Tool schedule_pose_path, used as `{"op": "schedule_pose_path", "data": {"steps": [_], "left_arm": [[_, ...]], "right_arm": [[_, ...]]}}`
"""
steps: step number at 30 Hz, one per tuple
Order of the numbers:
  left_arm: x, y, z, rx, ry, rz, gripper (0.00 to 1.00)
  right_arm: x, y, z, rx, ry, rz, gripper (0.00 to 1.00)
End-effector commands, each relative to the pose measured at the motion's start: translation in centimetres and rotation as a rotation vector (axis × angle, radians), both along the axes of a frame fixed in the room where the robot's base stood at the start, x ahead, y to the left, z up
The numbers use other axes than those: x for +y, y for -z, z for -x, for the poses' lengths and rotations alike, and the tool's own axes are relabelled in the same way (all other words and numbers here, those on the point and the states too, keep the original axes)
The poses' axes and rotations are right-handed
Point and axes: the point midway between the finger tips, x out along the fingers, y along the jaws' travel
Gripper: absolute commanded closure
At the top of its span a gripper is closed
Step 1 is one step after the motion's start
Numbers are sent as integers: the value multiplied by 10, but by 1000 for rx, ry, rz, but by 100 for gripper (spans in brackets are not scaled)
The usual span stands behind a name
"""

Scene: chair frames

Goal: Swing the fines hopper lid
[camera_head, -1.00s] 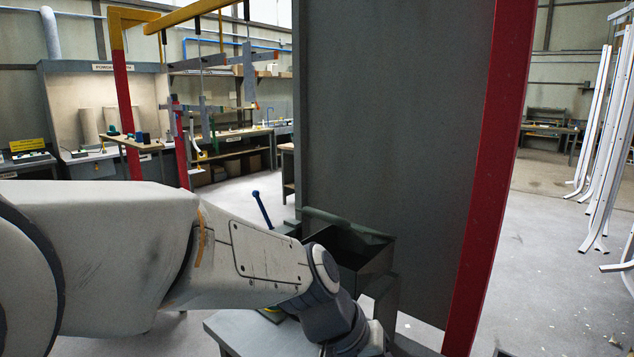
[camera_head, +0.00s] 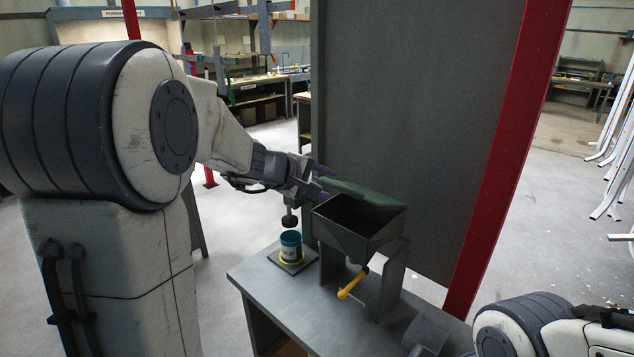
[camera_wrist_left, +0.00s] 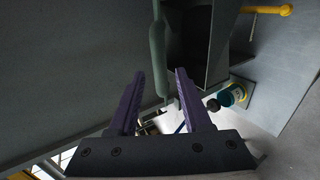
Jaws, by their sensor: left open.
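The fines hopper (camera_head: 345,240) is a dark grey open-topped box on a stand on a small bench. Its green lid (camera_head: 362,192) is raised at the back edge, leaving the mouth uncovered. My left gripper (camera_head: 322,180) is beside the lid's left end, with its purple fingers open. In the left wrist view, the lid (camera_wrist_left: 157,45) shows edge-on as a green strip between the open fingers (camera_wrist_left: 160,74). Whether it touches them I cannot tell. The hopper's dark mouth (camera_wrist_left: 186,40) is just right of it. The right gripper is not clearly seen.
A teal can (camera_head: 291,243) stands on a pad on the bench (camera_head: 270,296), left of the hopper, under a dark knob (camera_head: 290,220). A grey panel (camera_head: 410,100) with a red post (camera_head: 505,150) stands behind.

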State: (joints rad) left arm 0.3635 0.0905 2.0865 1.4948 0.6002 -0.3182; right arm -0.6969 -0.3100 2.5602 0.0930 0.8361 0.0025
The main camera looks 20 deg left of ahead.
Motion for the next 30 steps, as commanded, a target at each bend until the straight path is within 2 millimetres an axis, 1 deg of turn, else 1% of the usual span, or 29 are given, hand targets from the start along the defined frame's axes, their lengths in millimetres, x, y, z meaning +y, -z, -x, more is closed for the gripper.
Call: {"op": "schedule_pose_path", "data": {"steps": [1,8,9,12,17,20,30], "left_arm": [[-3,6,-7,2,2,0,51],[-14,23,-34,5,3,1,51],[-12,20,-32,0,1,-1,67],[-12,20,-32,1,1,-1,100],[-12,21,-32,0,1,0,100],[-12,25,-30,0,1,0,100],[-7,57,-20,0,0,-2,100]], "right_arm": [[0,2,0,0,0,0,43],[0,-1,0,0,0,0,43],[0,-1,0,0,0,0,43],[0,0,0,0,0,0,43],[0,0,0,0,0,0,43],[0,6,0,0,0,0,43],[0,44,0,0,-2,0,43]]}}
